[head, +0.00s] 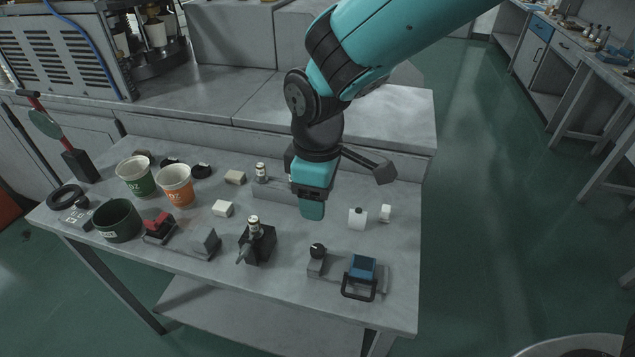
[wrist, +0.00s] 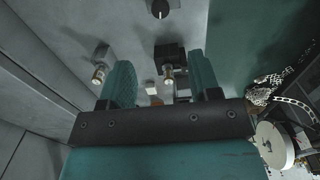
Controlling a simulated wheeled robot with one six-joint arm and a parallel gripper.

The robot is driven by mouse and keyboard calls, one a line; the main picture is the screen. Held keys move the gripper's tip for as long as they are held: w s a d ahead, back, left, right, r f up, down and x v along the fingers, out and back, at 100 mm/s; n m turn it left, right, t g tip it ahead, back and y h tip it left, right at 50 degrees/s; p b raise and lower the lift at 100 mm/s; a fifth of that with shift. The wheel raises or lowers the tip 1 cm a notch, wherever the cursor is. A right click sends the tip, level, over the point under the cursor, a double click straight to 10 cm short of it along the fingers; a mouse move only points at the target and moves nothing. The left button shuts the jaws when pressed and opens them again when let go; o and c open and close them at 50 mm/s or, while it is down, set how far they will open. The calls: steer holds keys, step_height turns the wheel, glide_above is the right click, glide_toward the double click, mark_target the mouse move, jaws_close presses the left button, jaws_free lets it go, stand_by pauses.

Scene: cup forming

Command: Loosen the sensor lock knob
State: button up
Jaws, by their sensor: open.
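The likely sensor lock knob is a black round knob (head: 317,250) on a small grey block at the front right of the table. A black knob with a pale mark (wrist: 160,8) shows at the top edge of the wrist view, partly cut off. My gripper (head: 312,208) is above the table, behind the knob and apart from it. In the wrist view its two teal fingers (wrist: 163,82) are spread, with nothing held between them.
A blue device with a black handle (head: 360,276) stands right of the knob. A black block with a small bottle (head: 257,243) stands to its left. Cups (head: 174,184), a dark green pot (head: 117,221) and a red-topped part (head: 159,226) fill the left side. White pieces (head: 357,218) lie behind.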

steer(key=shift+r, duration=1.6)
steer(key=s+d+r+m+y, duration=0.2)
steer(key=s+d+r+m, duration=0.1)
steer(key=s, duration=0.5)
steer(key=s+d+r+m+y, duration=0.2)
steer(key=s+d+r+m, duration=0.2)
steer(key=s+d, duration=0.4)
steer(key=shift+s+d+r, duration=0.2)
steer(key=shift+s+r, duration=0.25)
steer(key=shift+r, duration=0.3)
